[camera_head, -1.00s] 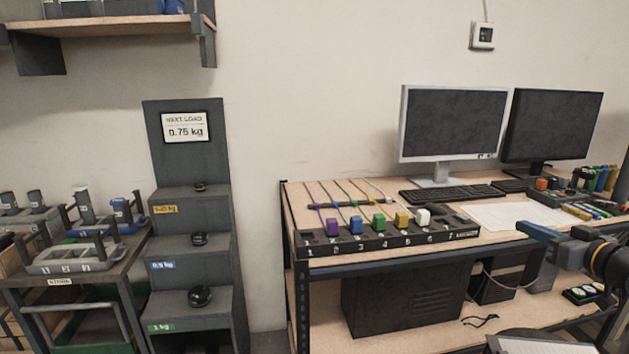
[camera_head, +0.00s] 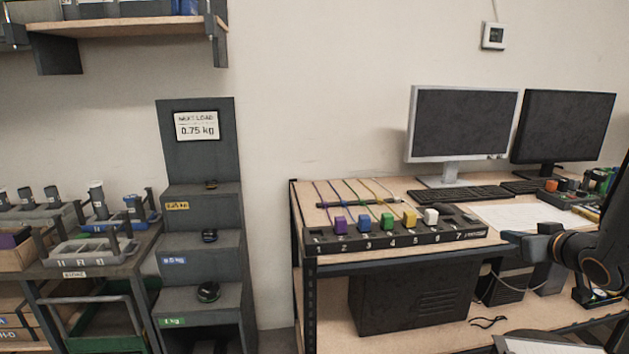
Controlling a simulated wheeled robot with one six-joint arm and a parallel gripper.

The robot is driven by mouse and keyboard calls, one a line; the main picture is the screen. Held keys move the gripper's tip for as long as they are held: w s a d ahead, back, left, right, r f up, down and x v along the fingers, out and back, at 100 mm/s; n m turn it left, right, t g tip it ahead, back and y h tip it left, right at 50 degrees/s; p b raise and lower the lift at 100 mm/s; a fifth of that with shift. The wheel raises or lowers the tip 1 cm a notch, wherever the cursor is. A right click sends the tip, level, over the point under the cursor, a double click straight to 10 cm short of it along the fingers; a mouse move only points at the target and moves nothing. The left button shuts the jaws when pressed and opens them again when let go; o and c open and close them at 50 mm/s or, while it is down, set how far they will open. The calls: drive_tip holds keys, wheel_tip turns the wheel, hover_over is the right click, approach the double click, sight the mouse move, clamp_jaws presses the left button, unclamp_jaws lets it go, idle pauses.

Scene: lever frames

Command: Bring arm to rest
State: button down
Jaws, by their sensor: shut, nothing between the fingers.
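My gripper (camera_head: 507,242) is at the right of the view, in front of the workbench's front edge. Its fingers point left and are shut, with nothing seen between them. The dark arm link (camera_head: 590,262) behind it runs off the right edge, so most of my arm is out of view. The gripper appears close to the right end of the numbered connector strip (camera_head: 395,240) in the picture; I cannot tell the true gap.
The workbench (camera_head: 400,259) carries two monitors (camera_head: 462,125), keyboards and colored plugs with cables. A dark computer case (camera_head: 412,300) stands on its lower shelf. A stepped weight stand (camera_head: 200,245) reads "NEXT LOAD 0.75 kg". A rack with trays (camera_head: 85,250) is at the left.

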drive_tip(key=s+a+f+g+h, duration=0.1)
drive_tip(key=s+a+f+g, duration=0.15)
drive_tip(key=a, duration=0.45)
drive_tip(key=s+a+f+g, duration=0.2)
drive_tip(key=a+f+g, duration=0.2)
drive_tip(key=a, duration=0.3)
drive_tip(key=s+a+f+g+y, duration=0.1)
drive_tip(key=s+a+g, duration=0.5)
drive_tip(key=s+a, duration=0.9)
drive_tip(key=shift+a+f, duration=0.45)
drive_tip(key=shift+f, duration=0.25)
